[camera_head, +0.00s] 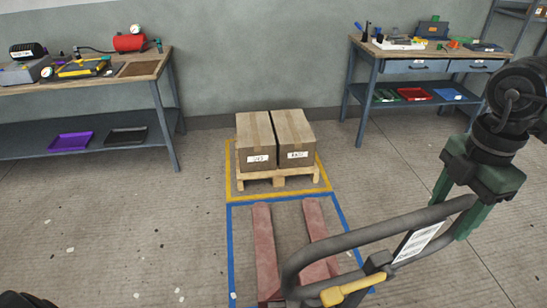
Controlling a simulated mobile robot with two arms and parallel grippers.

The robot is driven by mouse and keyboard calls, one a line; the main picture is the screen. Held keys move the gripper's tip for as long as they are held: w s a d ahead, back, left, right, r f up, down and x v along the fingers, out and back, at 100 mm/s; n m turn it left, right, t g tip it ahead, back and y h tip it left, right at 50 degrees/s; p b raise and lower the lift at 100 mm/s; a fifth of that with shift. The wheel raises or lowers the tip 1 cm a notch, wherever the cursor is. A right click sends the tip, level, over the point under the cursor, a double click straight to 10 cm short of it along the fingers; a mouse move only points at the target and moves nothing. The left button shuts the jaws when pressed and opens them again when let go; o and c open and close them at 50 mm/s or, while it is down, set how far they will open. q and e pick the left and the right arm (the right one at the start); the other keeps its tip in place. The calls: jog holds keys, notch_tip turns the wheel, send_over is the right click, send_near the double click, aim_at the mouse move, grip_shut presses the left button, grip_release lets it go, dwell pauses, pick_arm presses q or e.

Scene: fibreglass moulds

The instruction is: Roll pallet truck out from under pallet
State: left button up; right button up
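The wooden pallet (277,180) stands inside the yellow floor outline, with two brown cardboard boxes (256,142) side by side on it. The pallet truck's red forks (265,245) lie within the blue floor outline. Their tips are in front of the pallet, with a small gap of floor between. The truck's dark loop handle (370,235) rises at the lower right, with a yellow lever (352,289) and a white label. My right gripper (462,206) has its green fingers around the handle's right end and appears shut on it.
A workbench (150,68) stands at the left wall and another bench (380,55) at the back right, both with tools and trays. The blue outline (231,262) adjoins the yellow outline (229,170). The grey floor left of them is clear apart from small scraps.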

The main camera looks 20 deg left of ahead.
notch_tip(320, 180, up, 9)
jog(key=s+d+p, duration=0.1)
jog(key=s+p, duration=0.1)
jog(key=s, duration=0.1)
jog(key=shift+d, duration=0.2)
dwell(0.4)
jog(key=shift+w+f, duration=0.1)
